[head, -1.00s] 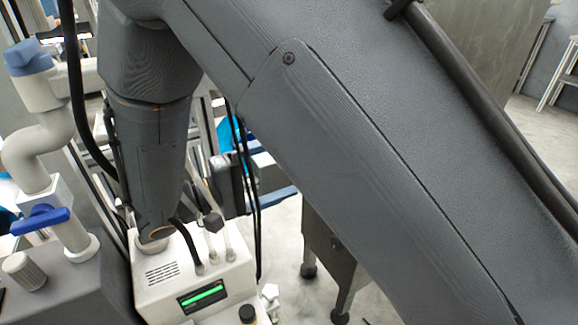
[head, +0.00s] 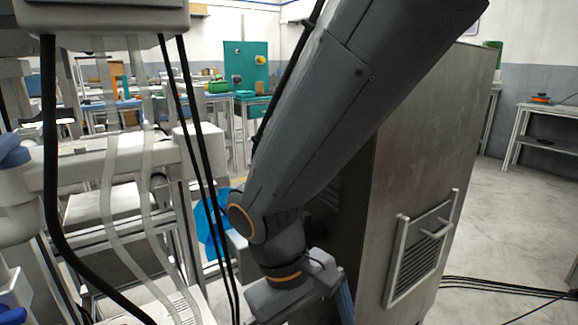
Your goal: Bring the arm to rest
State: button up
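My dark grey arm crosses the upper middle of the head view. It runs from the upper right down to a joint with an orange-ringed cap. Below that joint is my wrist and the boxy body of my gripper (head: 292,294), near the bottom edge and in front of the metal cabinet's left side. No fingertips can be made out, so I cannot tell whether it is open or shut. I see nothing held.
A tall metal cabinet (head: 425,180) with a vented, handled panel stands close on the right. White machine frames and hanging cables crowd the left. A side table (head: 545,108) holds an orange item (head: 541,99). Black cables (head: 505,287) cross the otherwise open floor at right.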

jog(key=d+r+m+y+p, duration=0.1)
jog(key=d+r+m+p, duration=0.2)
jog(key=d+r+p, duration=0.4)
jog(key=s+d+r+m+t+y+p, duration=0.1)
jog(key=d+r+p, duration=0.7)
jog(key=r+p, duration=0.8)
jog(key=m+y+p, duration=0.1)
jog(key=m+p, duration=0.1)
jog(key=shift+s+d+r+m+p, duration=0.2)
jog(key=shift+s+m+p, duration=0.05)
jog(key=shift+m+p, duration=0.05)
